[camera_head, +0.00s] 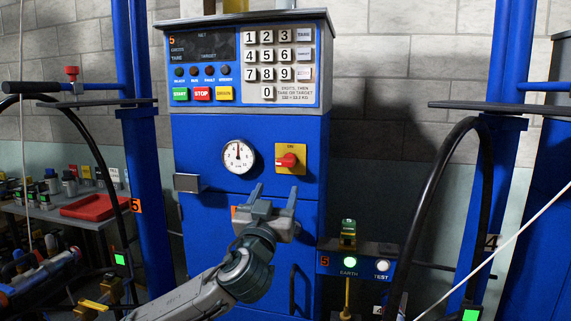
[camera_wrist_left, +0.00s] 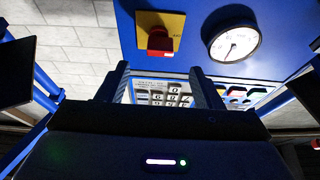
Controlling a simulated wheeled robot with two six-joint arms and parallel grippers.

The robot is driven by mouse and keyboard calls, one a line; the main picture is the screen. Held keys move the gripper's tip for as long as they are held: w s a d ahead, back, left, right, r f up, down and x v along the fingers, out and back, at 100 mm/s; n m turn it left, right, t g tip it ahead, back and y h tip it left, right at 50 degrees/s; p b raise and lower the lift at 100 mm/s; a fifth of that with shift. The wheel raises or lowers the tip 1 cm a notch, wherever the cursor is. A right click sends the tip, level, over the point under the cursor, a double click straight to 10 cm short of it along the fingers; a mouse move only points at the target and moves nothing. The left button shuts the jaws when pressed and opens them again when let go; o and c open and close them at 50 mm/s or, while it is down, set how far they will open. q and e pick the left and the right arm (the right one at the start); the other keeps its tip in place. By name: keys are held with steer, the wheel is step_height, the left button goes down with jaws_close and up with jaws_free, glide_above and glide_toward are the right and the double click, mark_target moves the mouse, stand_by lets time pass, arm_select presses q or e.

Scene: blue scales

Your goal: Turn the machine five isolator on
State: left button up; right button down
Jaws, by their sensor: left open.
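The isolator is a red rotary knob (camera_head: 287,160) on a yellow plate (camera_head: 290,169) on the blue cabinet front, right of a round dial. The plate is marked ON at its top; the knob's handle appears to lie sideways, towards the left. The knob also shows at the upper left of the left wrist view (camera_wrist_left: 160,42), with its yellow plate (camera_wrist_left: 147,18). My left gripper (camera_head: 275,191) is open and empty below the knob, its fingers pointing up towards the panel. Its two fingers (camera_wrist_left: 160,82) show apart in the left wrist view. My right gripper is not in view.
The white dial (camera_head: 238,156) sits left of the knob. A keypad panel (camera_head: 245,65) with START and STOP buttons is above. A small box with a green EARTH lamp (camera_head: 350,262) stands at lower right. Black hoses (camera_head: 487,190) hang at the sides; a red tray (camera_head: 93,207) is at left.

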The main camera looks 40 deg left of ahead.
mark_target(284, 166)
arm_select(q)
steer(key=p+x, duration=0.1)
steer(key=x, duration=0.2)
steer(key=p+x, duration=0.1)
steer(key=x, duration=0.3)
steer(key=p+x, duration=0.1)
steer(key=x, duration=0.3)
steer(key=shift+s+r, duration=0.1)
steer(key=shift+r, duration=0.15)
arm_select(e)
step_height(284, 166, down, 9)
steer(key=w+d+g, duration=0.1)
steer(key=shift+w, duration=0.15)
arm_select(q)
steer(key=shift+c, duration=0.2)
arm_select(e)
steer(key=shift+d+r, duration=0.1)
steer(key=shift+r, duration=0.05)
arm_select(q)
steer(key=c, duration=1)
